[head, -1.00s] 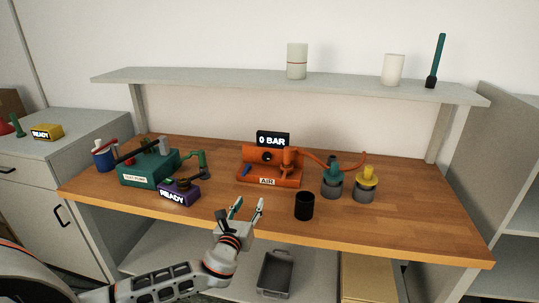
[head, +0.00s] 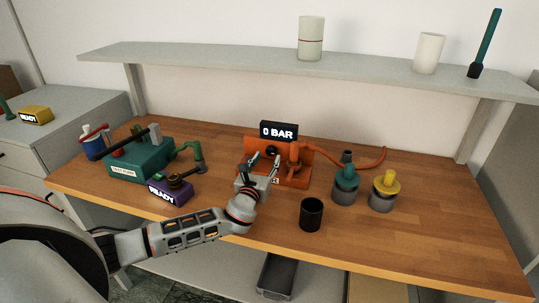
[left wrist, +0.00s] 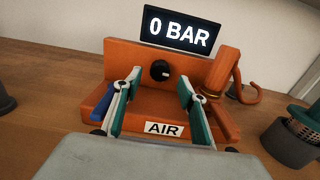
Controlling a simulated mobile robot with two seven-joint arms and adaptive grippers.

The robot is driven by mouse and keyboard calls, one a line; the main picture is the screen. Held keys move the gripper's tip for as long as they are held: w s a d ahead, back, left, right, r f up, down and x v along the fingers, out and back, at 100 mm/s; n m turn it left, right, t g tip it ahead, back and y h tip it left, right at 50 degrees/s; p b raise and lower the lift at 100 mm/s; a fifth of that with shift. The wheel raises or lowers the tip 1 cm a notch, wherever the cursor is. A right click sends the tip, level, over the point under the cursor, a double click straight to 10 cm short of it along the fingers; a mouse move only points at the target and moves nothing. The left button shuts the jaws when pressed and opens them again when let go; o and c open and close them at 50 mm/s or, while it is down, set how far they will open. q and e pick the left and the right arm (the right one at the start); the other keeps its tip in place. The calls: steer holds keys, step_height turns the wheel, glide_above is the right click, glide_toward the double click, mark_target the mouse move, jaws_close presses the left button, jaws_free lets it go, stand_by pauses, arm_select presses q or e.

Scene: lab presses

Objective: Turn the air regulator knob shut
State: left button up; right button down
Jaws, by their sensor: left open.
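The orange air station (head: 307,157) stands at the back middle of the bench, with a "0 BAR" display (head: 279,131) on top. In the left wrist view its black regulator knob (left wrist: 160,70) sits on the upright orange panel, with a pale mark on it. It also shows in the head view (head: 271,151). My left gripper (head: 265,160) is open and empty in front of the station. In the left wrist view its two fingers (left wrist: 153,97) stand apart, with the knob beyond and between them. A blue part (left wrist: 101,99) is partly hidden behind the left finger. My right gripper is not in view.
A green pump (head: 139,157) and a purple "READY" box (head: 171,192) stand left on the bench. A black cup (head: 311,214) stands right of my left arm. Teal-topped (head: 345,185) and yellow-topped (head: 383,191) containers stand further right. An orange hose (head: 345,166) curves behind them.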

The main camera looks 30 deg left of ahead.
mark_target(270, 153)
arm_select(q)
steer(key=shift+x, duration=1.25)
steer(key=shift+w+a, duration=0.15)
steer(key=shift+w, duration=0.4)
steer(key=c, duration=1.1)
